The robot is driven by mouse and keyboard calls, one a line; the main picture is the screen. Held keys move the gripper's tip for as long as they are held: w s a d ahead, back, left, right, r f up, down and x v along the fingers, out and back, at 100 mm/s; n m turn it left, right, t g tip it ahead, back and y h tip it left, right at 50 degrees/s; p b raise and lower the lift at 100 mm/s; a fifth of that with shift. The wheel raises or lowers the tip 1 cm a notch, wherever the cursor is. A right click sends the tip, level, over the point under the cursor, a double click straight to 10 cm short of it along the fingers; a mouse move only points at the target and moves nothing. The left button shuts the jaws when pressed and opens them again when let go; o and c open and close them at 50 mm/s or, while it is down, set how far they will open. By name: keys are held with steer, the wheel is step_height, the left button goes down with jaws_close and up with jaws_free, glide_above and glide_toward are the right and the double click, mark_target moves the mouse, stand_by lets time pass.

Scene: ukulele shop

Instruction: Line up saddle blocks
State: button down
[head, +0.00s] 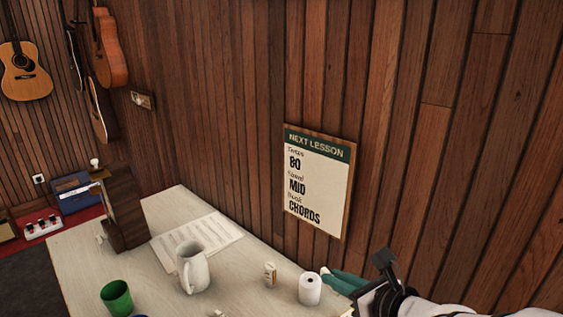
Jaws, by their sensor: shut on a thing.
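My gripper (330,277) is at the bottom right, with teal fingers reaching left beside a white roll. It is shut on a small pale piece (325,270) at the fingertips, mostly hidden, which may be a saddle block. A small cream block with an orange-brown mark (270,274) stands on the table left of the roll. Another small pale piece (218,313) is cut off by the bottom edge. I cannot tell for sure which pieces are saddle blocks.
The white roll (310,290) stands close to my fingers. A white mug (193,268), a green cup (117,298), a printed sheet (197,239) and a dark wooden stand (123,210) are on the pale table (80,262). The plank wall rises close behind.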

steer(key=shift+m+t+h, duration=0.3)
steer(key=shift+m+h, duration=0.2)
steer(key=shift+h, duration=0.2)
steer(key=shift+s+d+f, duration=0.7)
steer(key=shift+d+f, duration=0.3)
steer(key=shift+f, duration=3.15)
steer(key=shift+s+d+f, duration=0.65)
steer(key=shift+d+f, duration=0.35)
steer(key=shift+f, duration=3.1)
steer(key=shift+s+d+f, duration=0.7)
steer(key=shift+d+f, duration=0.3)
steer(key=shift+f, duration=3.15)
steer(key=shift+f, duration=0.5)
steer(key=c, duration=0.8)
jaws_free()
steer(key=shift+c, duration=0.2)
steer(key=shift+r, duration=0.1)
